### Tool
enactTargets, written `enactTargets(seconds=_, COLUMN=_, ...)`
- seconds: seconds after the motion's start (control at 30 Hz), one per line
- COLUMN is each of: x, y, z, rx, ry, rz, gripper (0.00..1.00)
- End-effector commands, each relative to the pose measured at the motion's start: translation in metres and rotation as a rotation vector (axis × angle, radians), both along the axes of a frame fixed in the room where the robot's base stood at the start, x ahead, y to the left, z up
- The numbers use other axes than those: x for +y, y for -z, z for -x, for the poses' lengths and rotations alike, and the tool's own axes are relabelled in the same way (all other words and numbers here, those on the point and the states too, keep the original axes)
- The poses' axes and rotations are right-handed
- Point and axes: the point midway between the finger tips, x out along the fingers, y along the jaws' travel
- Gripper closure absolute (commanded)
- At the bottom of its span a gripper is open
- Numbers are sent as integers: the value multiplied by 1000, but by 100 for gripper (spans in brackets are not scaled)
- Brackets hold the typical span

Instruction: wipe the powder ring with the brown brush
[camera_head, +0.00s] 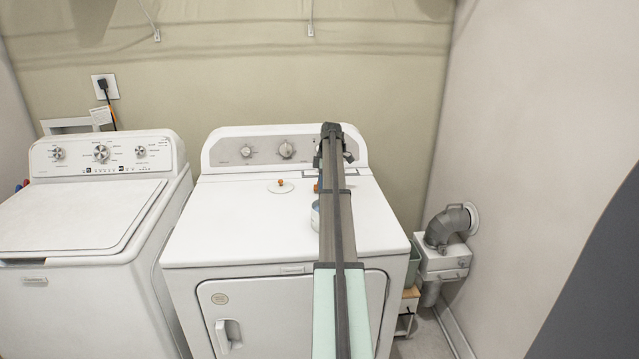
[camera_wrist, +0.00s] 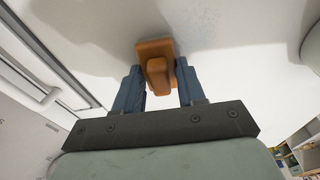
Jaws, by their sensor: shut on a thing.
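The brown brush (camera_wrist: 155,47), an orange-brown block with a raised grip, shows in the wrist view. My gripper (camera_wrist: 159,72) is shut on the brush's grip, with one blue-grey finger on each side. The brush is over the white dryer top; whether it touches the surface I cannot tell. A faint bluish speckled patch of powder (camera_wrist: 200,36) lies on the white surface just beyond the brush, to its right. Its full ring shape is not clear. In the head view my arm covers much of the dryer top's right part, and I cannot make out the powder there.
The white dryer (camera_head: 240,222) has a small white lid with an orange knob (camera_head: 281,186) on top. A pale jar (camera_head: 315,213) is partly hidden behind my arm. A washer (camera_head: 85,215) stands left, a vent pipe (camera_head: 447,226) right. The dryer top's left side is clear.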

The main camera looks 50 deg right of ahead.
Motion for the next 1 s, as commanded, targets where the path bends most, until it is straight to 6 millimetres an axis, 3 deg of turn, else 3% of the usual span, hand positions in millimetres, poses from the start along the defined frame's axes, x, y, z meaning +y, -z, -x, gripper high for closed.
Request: enactTargets(seconds=1.0, x=68, y=0, z=68, rx=1, ry=0, rz=-1, gripper=89)
